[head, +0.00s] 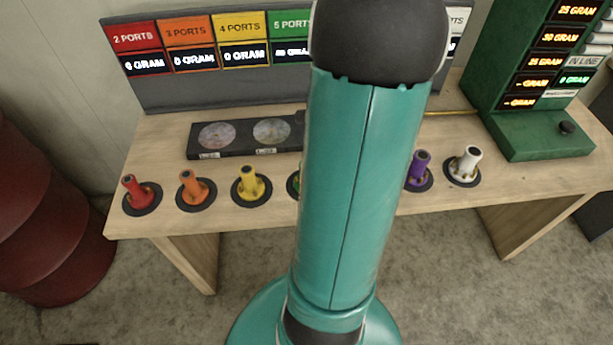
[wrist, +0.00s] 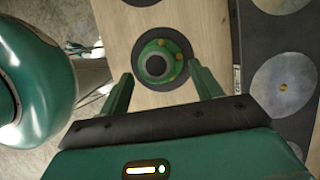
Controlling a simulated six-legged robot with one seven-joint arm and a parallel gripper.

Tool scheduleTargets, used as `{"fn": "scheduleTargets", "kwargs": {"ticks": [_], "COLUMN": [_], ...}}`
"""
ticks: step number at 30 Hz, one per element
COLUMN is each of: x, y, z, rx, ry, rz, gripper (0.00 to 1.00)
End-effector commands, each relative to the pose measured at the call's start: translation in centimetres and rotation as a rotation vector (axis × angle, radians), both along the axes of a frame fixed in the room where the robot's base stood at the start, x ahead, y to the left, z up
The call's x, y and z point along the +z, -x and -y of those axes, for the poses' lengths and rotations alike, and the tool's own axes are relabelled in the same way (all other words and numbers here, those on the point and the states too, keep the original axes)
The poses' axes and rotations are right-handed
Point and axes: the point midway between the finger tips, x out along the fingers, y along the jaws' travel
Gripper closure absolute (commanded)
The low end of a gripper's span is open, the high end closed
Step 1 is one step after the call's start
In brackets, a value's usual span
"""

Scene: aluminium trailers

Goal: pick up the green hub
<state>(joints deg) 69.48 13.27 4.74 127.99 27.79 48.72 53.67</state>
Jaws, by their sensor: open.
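The green hub (wrist: 156,62) stands on a round dark pad (wrist: 178,42) on the wooden bench; in the wrist view I look down on its round top with a dark centre. In the head view only a sliver of the green hub (head: 295,184) shows, as my arm covers the rest. My gripper (wrist: 162,88) is open, with one green finger on each side just short of the hub. The fingers look apart from the hub; the height gap is hard to tell. My gripper is hidden in the head view.
Red (head: 136,190), orange (head: 193,187), yellow (head: 249,184), purple (head: 420,166) and white (head: 466,163) hubs stand in the row on the bench (head: 260,220). A dark tray with discs (head: 245,136) lies behind. A green display machine (head: 540,130) stands at the right; a red barrel (head: 45,220) at left.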

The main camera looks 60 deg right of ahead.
Motion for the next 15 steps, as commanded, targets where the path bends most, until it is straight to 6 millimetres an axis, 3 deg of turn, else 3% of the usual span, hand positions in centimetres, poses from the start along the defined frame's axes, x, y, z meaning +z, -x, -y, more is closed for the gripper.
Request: {"fn": "scheduleTargets", "kwargs": {"ticks": [9,15], "x": [-4.1,-4.7], "y": [-1.3,-1.6], "z": [-1.2,-1.3], "rx": [0.002,0.002], "ry": [-0.005,0.000], "rz": [-0.002,0.000], "gripper": [0.36,0.36]}}
